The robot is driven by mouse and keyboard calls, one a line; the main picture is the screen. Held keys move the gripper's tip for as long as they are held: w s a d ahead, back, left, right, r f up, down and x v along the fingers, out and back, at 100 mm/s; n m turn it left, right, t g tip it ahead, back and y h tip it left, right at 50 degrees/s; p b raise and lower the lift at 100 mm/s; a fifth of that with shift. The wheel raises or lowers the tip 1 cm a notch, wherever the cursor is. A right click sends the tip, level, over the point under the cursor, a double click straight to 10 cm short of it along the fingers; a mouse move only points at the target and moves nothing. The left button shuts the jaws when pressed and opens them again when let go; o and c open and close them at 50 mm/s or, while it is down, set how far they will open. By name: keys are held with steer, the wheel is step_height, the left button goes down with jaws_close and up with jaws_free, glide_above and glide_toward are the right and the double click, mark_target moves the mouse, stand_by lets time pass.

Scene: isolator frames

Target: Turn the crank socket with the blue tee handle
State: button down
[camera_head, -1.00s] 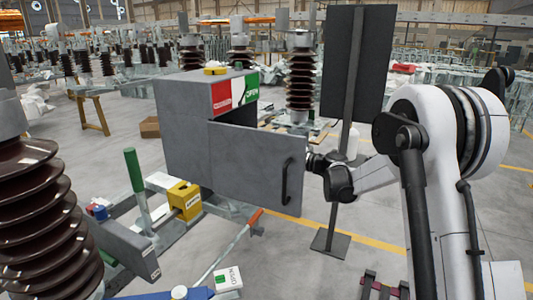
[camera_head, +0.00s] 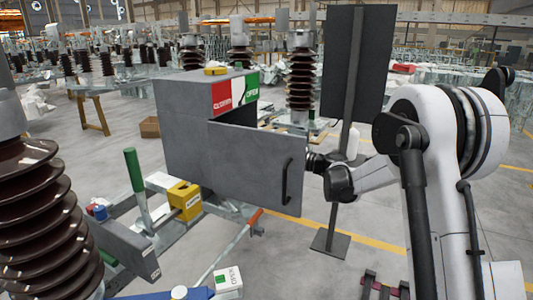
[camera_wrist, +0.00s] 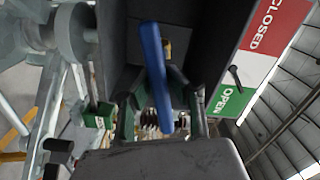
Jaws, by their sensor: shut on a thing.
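The blue tee handle (camera_wrist: 155,75) shows in the wrist view as a long blue bar, slightly tilted, between the fingers. My gripper (camera_wrist: 160,112) is shut on it. A small brass-coloured part (camera_wrist: 167,47) shows behind the bar inside the grey cabinet; the crank socket itself cannot be made out clearly. In the head view the grey cabinet (camera_head: 182,130) has its door (camera_head: 255,165) open, and the door hides my gripper and the tee handle. The red, white and green CLOSED/OPEN sign (camera_wrist: 272,45) carries a dark pointer (camera_wrist: 235,77) near the OPEN end.
The open door with its black handle (camera_head: 287,180) stands close to my wrist. A dark panel on a stand (camera_head: 357,65) is just behind my arm. A yellow box (camera_head: 185,200), a green lever (camera_head: 136,178) and a brown insulator (camera_head: 35,215) stand at the left.

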stand_by(0.3)
steer(key=m+b, duration=0.1)
steer(key=m, duration=0.3)
steer(key=shift+r, duration=0.2)
steer(key=shift+s+a+r+m, duration=0.1)
steer(key=shift+m, duration=0.8)
steer(key=shift+r+m, duration=0.1)
steer(key=shift+m, duration=0.8)
steer(key=c, duration=1.4)
jaws_free()
steer(key=shift+o, duration=0.6)
steer(key=o, duration=0.5)
